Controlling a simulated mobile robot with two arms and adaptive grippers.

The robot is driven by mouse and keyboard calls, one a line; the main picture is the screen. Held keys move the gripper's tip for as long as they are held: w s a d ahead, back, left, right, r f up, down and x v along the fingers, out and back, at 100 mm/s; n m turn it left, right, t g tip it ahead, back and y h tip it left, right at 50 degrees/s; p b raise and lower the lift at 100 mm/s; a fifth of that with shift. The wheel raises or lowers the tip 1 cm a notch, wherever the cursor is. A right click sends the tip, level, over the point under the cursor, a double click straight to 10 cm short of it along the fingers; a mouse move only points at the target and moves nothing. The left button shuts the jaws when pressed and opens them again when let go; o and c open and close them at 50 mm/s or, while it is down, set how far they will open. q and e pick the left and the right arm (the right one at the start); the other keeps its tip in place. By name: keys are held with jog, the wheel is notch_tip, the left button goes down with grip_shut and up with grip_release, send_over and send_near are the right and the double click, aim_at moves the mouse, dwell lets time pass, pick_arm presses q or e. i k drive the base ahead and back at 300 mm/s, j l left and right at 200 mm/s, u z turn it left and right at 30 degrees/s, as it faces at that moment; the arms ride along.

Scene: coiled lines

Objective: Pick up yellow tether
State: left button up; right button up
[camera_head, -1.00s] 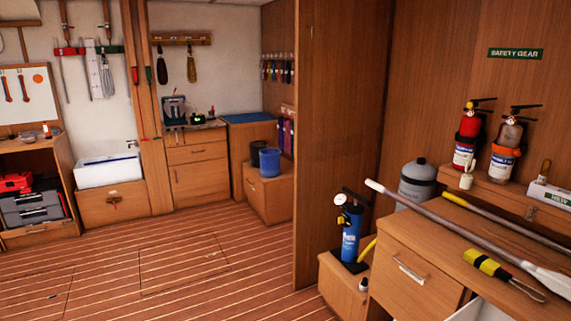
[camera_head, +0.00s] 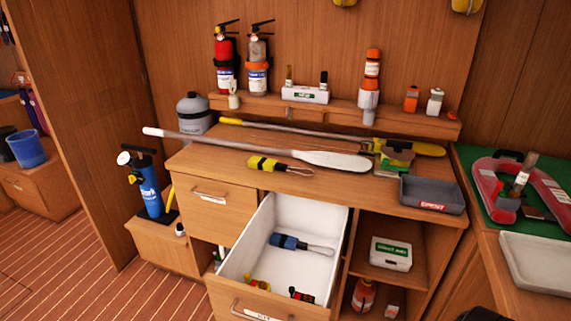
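The yellow tether (camera_head: 266,164) is a short yellow coil with dark bands and a thin loop at its right end. It lies on the wooden counter, in front of the long grey-shafted paddle (camera_head: 250,148). A similar blue coil (camera_head: 286,241) with a pale loop lies in the open white drawer (camera_head: 238,250) below.
A dark grey tray (camera_head: 432,195) stands at the counter's right end. Fire extinguishers (camera_head: 225,60) stand behind. The pulled-out drawer juts into the floor space; open floor (camera_head: 60,270) lies left.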

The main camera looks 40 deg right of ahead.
aim_at(262, 163)
jog(key=i+j+z, duration=0.1)
jog(key=z, duration=0.25)
jog(key=i+j+z, duration=0.15)
jog(key=z, duration=0.2)
jog(key=i+j+z, duration=0.15)
jog(key=z, duration=0.15)
jog(key=i, duration=0.05)
